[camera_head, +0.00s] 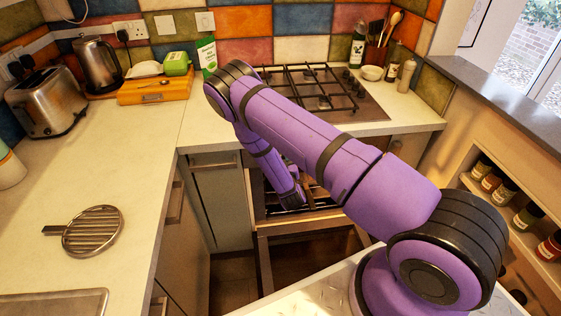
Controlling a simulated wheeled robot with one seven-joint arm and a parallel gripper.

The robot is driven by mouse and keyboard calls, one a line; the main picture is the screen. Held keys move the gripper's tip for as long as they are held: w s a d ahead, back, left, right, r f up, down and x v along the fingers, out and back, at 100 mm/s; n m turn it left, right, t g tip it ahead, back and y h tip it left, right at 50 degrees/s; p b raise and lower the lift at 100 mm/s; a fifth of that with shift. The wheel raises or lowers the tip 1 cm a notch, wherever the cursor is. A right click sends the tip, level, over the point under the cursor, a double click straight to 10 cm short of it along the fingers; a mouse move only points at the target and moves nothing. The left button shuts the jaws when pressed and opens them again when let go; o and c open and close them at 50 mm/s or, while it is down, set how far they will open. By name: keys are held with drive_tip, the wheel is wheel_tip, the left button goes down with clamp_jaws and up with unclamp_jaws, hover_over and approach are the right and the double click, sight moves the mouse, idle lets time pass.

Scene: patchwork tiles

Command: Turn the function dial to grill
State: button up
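The oven (262,245) is built into the units below the gas hob (372,107). Its upper front is largely covered by my purple arm, and I cannot make out the function dial or its markings. A wire rack shows in the dark opening beside my wrist, and a pale frame with dark glass lies below it. My gripper (292,200) points down in front of the oven. Its fingers are too small and dark to tell whether they are open or shut, or whether they touch anything.
A worktop (130,190) on the left holds a toaster (47,102), a kettle (99,64), a wooden board (153,91) and a round slatted trivet (93,231). A spice shelf (535,240) stands on the right. Cabinet handles (176,201) stick out left of the oven.

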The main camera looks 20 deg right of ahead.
drive_tip(key=m, duration=0.4)
drive_tip(key=shift+f+m, duration=0.1)
drive_tip(key=shift+m, duration=0.2)
drive_tip(key=m, duration=0.4)
drive_tip(key=shift+m, duration=0.4)
drive_tip(key=m, duration=0.4)
drive_tip(key=shift+m+h, duration=0.4)
drive_tip(key=shift+m, duration=2)
drive_tip(key=shift+a, duration=0.1)
drive_tip(key=o, duration=0.9)
